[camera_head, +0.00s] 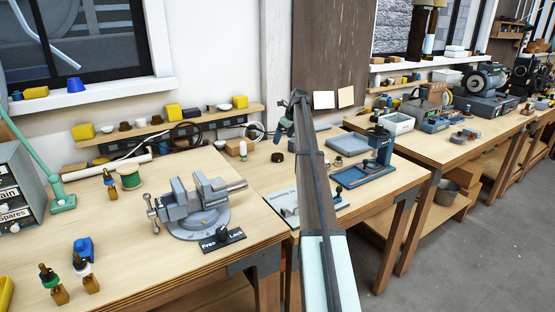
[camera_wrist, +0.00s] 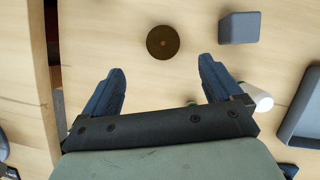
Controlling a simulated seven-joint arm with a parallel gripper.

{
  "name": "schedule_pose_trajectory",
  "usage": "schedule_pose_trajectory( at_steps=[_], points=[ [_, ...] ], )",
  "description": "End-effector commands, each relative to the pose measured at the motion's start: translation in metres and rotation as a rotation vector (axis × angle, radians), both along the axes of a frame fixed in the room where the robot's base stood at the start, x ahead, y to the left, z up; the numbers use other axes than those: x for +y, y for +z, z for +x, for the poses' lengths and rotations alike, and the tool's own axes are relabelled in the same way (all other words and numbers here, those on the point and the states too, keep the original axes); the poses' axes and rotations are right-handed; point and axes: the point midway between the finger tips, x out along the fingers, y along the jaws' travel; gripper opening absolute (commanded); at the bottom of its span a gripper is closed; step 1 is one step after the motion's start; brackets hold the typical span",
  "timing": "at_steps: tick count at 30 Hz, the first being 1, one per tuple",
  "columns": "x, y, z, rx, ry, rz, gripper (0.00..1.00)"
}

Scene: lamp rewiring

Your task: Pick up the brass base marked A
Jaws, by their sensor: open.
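A round, dark brass-brown disc (camera_wrist: 163,42) lies flat on the wooden bench in the wrist view, with a small spot at its middle. I cannot read a letter A on it. My gripper (camera_wrist: 162,84) is open and empty. Its two dark blue fingers are spread apart, and the disc is beyond their tips, roughly centred between them. In the head view a small dark disc (camera_head: 277,157) on the middle bench may be the same piece. My gripper (camera_head: 284,122) shows there at the far end of my arm, partly hidden.
A dark grey cube (camera_wrist: 239,27) stands right of the disc. A white cylinder (camera_wrist: 257,98) and a blue-grey tray (camera_wrist: 301,125) are near the right finger. A gap between benches runs at left. A vise (camera_head: 200,208) stands on the left bench.

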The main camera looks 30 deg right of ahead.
Motion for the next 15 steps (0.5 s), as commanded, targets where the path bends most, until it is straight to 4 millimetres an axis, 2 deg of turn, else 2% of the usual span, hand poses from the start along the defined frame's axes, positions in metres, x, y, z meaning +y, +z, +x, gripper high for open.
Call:
schedule_pose_trajectory(
  at_steps=[6, 15],
  points=[
    [0.004, -0.037, 0.014, 0.002, 0.001, 0.000, 0.92],
    [0.006, -0.056, 0.021, 0.001, 0.001, -0.001, 0.92]
  ],
)
